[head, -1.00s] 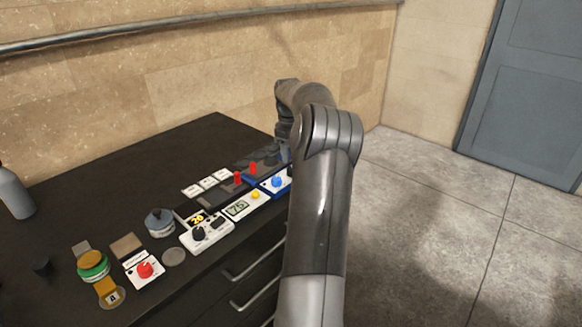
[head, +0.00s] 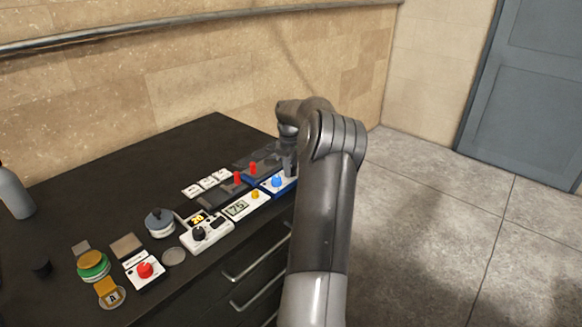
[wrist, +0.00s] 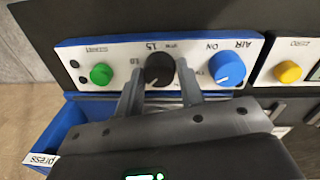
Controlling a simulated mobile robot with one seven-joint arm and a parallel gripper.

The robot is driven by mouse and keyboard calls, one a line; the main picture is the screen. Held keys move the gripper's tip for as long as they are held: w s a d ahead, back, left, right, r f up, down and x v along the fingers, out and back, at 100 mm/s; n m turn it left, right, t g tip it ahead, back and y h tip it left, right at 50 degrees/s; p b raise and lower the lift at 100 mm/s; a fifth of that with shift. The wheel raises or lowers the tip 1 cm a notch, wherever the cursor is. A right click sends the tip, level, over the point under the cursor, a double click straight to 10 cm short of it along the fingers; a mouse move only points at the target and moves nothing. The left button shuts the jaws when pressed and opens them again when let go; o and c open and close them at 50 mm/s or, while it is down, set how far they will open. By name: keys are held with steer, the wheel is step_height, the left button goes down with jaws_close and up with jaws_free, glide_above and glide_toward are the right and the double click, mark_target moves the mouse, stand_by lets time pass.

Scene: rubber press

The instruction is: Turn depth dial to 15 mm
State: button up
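The black dial (wrist: 158,70) sits on a white-faced panel with a blue edge (wrist: 110,44), seen upside down in the wrist view. Marks reading 10 and 15 show around the dial; other marks are partly hidden, and I cannot read its pointer for sure. My gripper (wrist: 160,78) has one finger on each side of the dial, the fingers apart by slightly more than its width. I cannot tell whether they touch it. In the head view my gripper (head: 289,166) is low over the far right end of the row, where the dial is hidden.
A blue knob (wrist: 227,68) marked AIR is close right of the dial, a green button (wrist: 101,74) close left. A blue tray (wrist: 62,132) labelled press lies below. Red levers (head: 253,168), a display unit (head: 240,208) and a control box with a dial (head: 207,232) line the bench.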

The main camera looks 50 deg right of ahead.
steer(key=c, duration=0.5)
steer(key=shift+m, duration=0.3)
steer(key=m, duration=0.4)
steer(key=shift+w+m, duration=0.1)
steer(key=shift+m, duration=0.3)
steer(key=m, duration=0.6)
steer(key=shift+g, duration=0.4)
steer(key=m, duration=0.6)
steer(key=shift+d+m, duration=0.1)
steer(key=shift+m, duration=0.2)
steer(key=m, duration=0.5)
steer(key=shift+y, duration=0.4)
steer(key=shift+m, duration=0.3)
